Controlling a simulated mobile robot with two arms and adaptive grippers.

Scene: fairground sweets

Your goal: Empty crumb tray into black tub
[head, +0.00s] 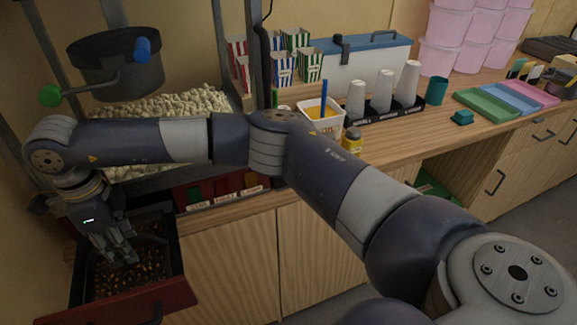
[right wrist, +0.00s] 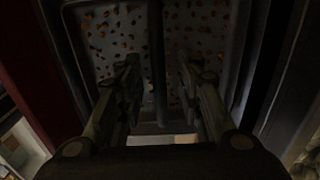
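The crumb tray (head: 178,262) is dark and holds scattered brown and orange crumbs. It sits in a pulled-out drawer with a dark red front (head: 125,305), below the popcorn machine at the lower left. My right gripper (head: 122,252) points down over the tray. In the right wrist view its two fingers (right wrist: 160,90) are apart, one on each side of a thin dark bar (right wrist: 158,55) that crosses above the crumbs. I see gaps between the bar and both fingers. The tray also shows there (right wrist: 240,60). I see no black tub. My left gripper is not in view.
The popcorn machine, with its kettle (head: 115,65) and popcorn (head: 170,105), stands above the drawer. The counter holds striped boxes (head: 283,68), cups (head: 383,92), a white cooler with a blue lid (head: 365,60) and coloured trays (head: 487,104). My right arm crosses in front of the counter.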

